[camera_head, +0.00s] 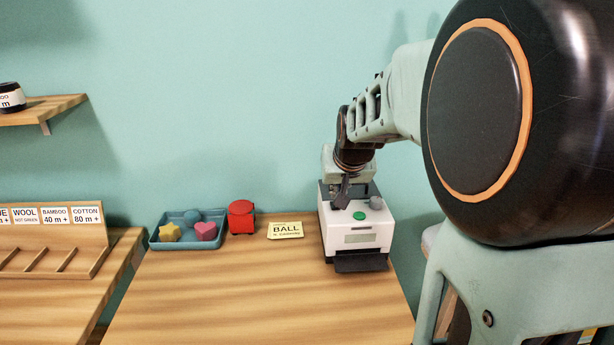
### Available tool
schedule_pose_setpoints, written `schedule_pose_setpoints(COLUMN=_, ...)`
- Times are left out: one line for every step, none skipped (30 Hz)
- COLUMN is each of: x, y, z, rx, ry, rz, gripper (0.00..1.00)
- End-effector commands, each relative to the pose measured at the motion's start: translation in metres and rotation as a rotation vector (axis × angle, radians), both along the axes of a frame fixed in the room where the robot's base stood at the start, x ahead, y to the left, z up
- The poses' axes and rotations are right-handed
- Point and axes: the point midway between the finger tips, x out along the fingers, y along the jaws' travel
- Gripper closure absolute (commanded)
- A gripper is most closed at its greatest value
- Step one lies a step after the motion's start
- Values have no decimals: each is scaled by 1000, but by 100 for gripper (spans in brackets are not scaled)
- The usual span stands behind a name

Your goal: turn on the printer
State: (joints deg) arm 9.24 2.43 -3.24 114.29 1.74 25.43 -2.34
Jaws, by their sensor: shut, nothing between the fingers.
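The printer (362,238) is a small white box with a dark top at the back and a dark tray at its front. It stands at the right rear of the wooden table. A green round button (360,215) and a grey knob (376,202) sit on its top. A small display panel is on its front, too small to read. My gripper (342,203) is shut and empty, pointing down just over the printer's top, left of the green button. I cannot tell whether its tips touch the printer.
The table (250,295) is clear in front. A labelled wooden rack (60,250) stands at left. A shelf (50,108) is on the wall.

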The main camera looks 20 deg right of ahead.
Motion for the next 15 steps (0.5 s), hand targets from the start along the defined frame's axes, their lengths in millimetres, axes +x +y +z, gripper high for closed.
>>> schedule_pose_setpoints(x=-2, y=0, z=-9, rx=0, ry=-2, rz=0, gripper=100)
schedule_pose_setpoints(x=-2, y=0, z=-12, rx=0, ry=-2, rz=-1, gripper=100)
schedule_pose_setpoints(x=-3, y=0, z=-15, rx=0, ry=-3, rz=-1, gripper=100)
schedule_pose_setpoints(x=-4, y=0, z=-17, rx=0, ry=-3, rz=-1, gripper=100)
schedule_pose_setpoints(x=-4, y=0, z=-18, rx=0, ry=-3, rz=-1, gripper=100)
schedule_pose_setpoints(x=-5, y=0, z=-20, rx=0, ry=-2, rz=-1, gripper=100)
schedule_pose_setpoints(x=-5, y=0, z=-21, rx=0, ry=-2, rz=-1, gripper=100)
schedule_pose_setpoints(x=-6, y=0, z=-22, rx=0, ry=-2, rz=-1, gripper=100)
schedule_pose_setpoints(x=-6, y=0, z=-23, rx=0, ry=-2, rz=-1, gripper=100)
schedule_pose_setpoints(x=-6, y=0, z=-23, rx=0, ry=-2, rz=-1, gripper=100)
schedule_pose_setpoints(x=-6, y=0, z=-23, rx=0, ry=-2, rz=-1, gripper=100)
schedule_pose_setpoints(x=-7, y=0, z=-23, rx=0, ry=-2, rz=-1, gripper=100)
schedule_pose_setpoints(x=-7, y=0, z=-23, rx=0, ry=-2, rz=-1, gripper=100)
schedule_pose_setpoints(x=-7, y=1, z=-23, rx=0, ry=-2, rz=-1, gripper=100)
schedule_pose_setpoints(x=-7, y=0, z=-23, rx=0, ry=-2, rz=-1, gripper=100)
